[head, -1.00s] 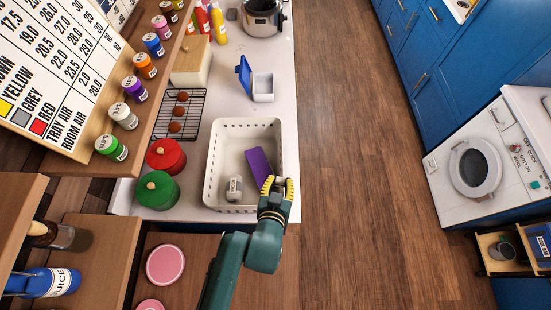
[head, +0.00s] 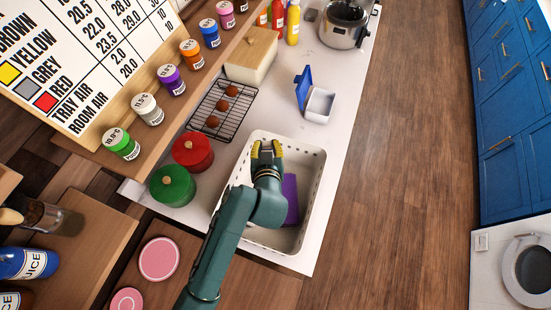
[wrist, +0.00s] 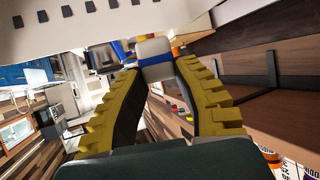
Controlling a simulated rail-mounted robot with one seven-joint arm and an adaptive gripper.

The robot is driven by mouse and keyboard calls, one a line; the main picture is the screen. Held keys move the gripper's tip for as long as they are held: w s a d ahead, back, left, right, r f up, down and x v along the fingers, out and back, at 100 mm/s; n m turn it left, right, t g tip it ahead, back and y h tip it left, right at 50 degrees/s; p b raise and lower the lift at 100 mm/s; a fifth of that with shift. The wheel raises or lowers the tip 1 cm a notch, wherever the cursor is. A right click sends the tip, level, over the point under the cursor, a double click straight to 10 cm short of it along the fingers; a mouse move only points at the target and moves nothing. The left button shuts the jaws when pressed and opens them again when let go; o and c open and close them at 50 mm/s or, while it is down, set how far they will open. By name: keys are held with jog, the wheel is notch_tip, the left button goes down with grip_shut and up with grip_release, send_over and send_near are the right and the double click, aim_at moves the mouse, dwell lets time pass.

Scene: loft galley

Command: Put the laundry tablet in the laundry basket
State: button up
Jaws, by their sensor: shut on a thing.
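My gripper (head: 267,152) is over the back part of the white perforated laundry basket (head: 314,190) on the counter. In the wrist view its yellow-padded fingers (wrist: 155,60) are shut on a small pale block, seemingly the laundry tablet (wrist: 154,50). In the head view the fingers hide the block. A purple cloth (head: 291,200) lies in the basket, partly behind my arm. The basket's wall with its holes (wrist: 110,25) crosses the top of the wrist view.
Red (head: 193,151) and green (head: 172,185) lidded pots stand left of the basket. Behind are a wire rack (head: 222,112) with brown balls, an open white box with a blue lid (head: 319,104) and a wooden-lidded box (head: 252,55). Bare counter lies right of the rack.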

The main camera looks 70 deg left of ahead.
notch_tip(320, 180, down, 10)
jog(key=shift+f, duration=0.2)
jog(key=shift+f, duration=0.1)
jog(key=shift+f+b, duration=0.4)
jog(key=shift+b, duration=0.1)
jog(key=shift+f, duration=0.15)
jog(key=o, duration=0.9)
jog(key=shift+c, duration=0.2)
